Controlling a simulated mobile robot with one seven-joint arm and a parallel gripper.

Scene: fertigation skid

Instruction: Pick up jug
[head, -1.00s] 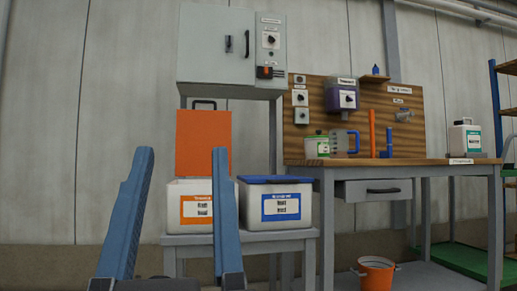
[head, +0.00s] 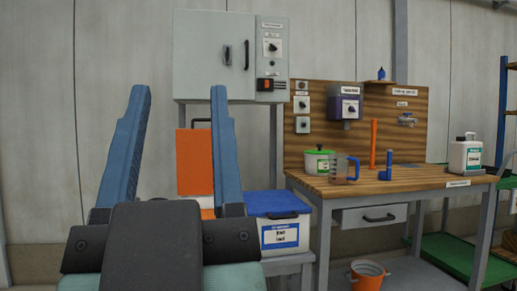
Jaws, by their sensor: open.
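A clear measuring jug (head: 343,168) with a blue handle stands upright on the wooden workbench (head: 440,178), near its left front part. My gripper (head: 181,95) is open and empty, its two blue fingers pointing up at the left of the head view. It is well to the left of the jug and does not touch it. The jug is not hidden by the gripper.
A green-lidded tub (head: 317,163) stands just behind the jug's left side. An orange upright tube (head: 373,145) and a blue fitting (head: 387,163) stand to its right. A white canister (head: 465,155) is at the bench's right end. A blue-lidded bin (head: 279,205) sits lower left.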

